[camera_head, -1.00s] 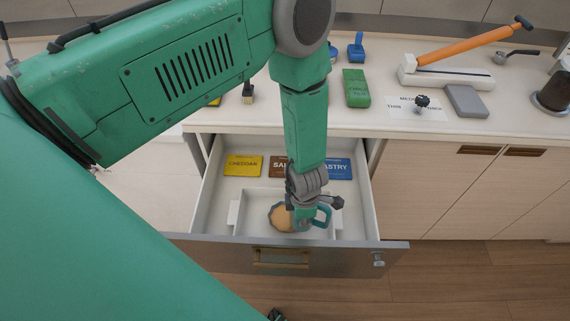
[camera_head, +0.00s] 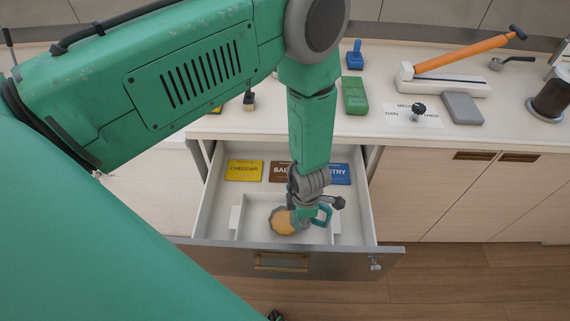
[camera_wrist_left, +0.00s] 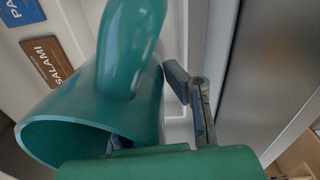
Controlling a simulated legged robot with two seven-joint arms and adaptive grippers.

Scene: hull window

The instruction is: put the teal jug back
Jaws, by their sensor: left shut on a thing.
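The teal jug (camera_head: 327,214) is at the open drawer (camera_head: 222,208), near its front, with its teal handle loop to the right. My left gripper (camera_head: 303,214) points down and is shut on the jug. In the left wrist view the jug (camera_wrist_left: 85,108) is tilted, its open rim facing lower left and its handle toward the top. One grey finger (camera_wrist_left: 196,100) of my gripper shows beside it. The gripper hides much of the jug in the head view. I cannot tell whether the jug touches the drawer floor.
A round tan thing (camera_head: 283,221) is beside the gripper. A yellow cheddar card (camera_head: 244,170), a brown salami card (camera_head: 281,173) and a blue card (camera_head: 339,174) lie at the drawer's back. The counter holds a green block (camera_head: 355,96) and an orange-handled slicer (camera_head: 463,54).

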